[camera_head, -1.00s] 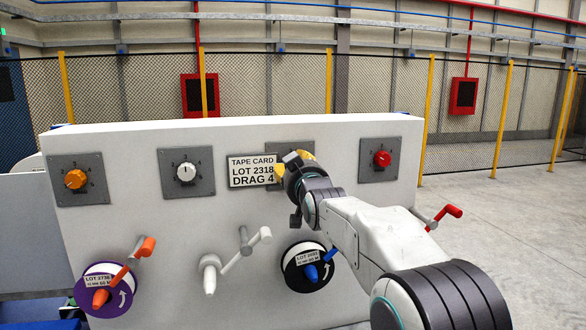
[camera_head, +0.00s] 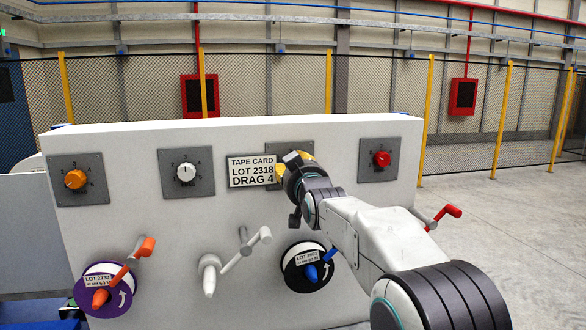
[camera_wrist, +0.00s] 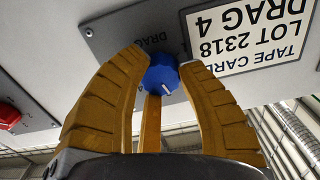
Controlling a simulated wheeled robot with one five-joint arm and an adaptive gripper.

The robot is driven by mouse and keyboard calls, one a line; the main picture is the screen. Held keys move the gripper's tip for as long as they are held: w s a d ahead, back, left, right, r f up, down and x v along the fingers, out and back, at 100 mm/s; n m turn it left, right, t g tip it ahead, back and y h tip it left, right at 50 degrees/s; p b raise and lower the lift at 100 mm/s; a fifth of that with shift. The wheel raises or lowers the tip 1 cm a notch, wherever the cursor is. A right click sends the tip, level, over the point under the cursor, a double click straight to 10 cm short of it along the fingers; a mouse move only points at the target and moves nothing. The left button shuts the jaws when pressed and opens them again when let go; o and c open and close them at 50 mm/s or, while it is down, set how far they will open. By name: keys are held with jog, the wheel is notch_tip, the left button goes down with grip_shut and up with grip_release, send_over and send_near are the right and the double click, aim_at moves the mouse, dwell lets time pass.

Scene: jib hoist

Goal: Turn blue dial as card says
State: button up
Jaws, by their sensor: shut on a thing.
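The blue dial (camera_wrist: 163,76) sits on a grey plate (camera_wrist: 172,32) marked "DRAG" in the wrist view, with a white pointer line on its face. My gripper (camera_wrist: 158,72) has its yellow fingers closed around the dial. In the head view my gripper (camera_head: 285,170) hides the dial and most of its plate. The white card (camera_head: 253,171) reads "TAPE CARD LOT 2318 DRAG 4" and is just left of my gripper. It also shows upside down in the wrist view (camera_wrist: 250,30). The numbers around the blue dial are mostly hidden.
An orange dial (camera_head: 76,179), a white dial (camera_head: 186,172) and a red dial (camera_head: 381,159) sit on the same white panel (camera_head: 130,215). Below are a purple reel (camera_head: 125,280), a grey crank (camera_head: 240,255) and a black reel (camera_head: 292,275). A red crank (camera_head: 447,214) sticks out at right.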

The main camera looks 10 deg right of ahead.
jog(key=shift+f, duration=0.2)
jog(key=shift+a+r+m+b, duration=0.1)
jog(key=shift+m+b, duration=3)
jog(key=shift+m, duration=4.2)
jog(key=shift+r, duration=0.1)
jog(key=o, duration=0.9)
jog(key=shift+w+a, duration=0.1)
jog(key=shift+w, duration=0.05)
jog(key=o, duration=0.3)
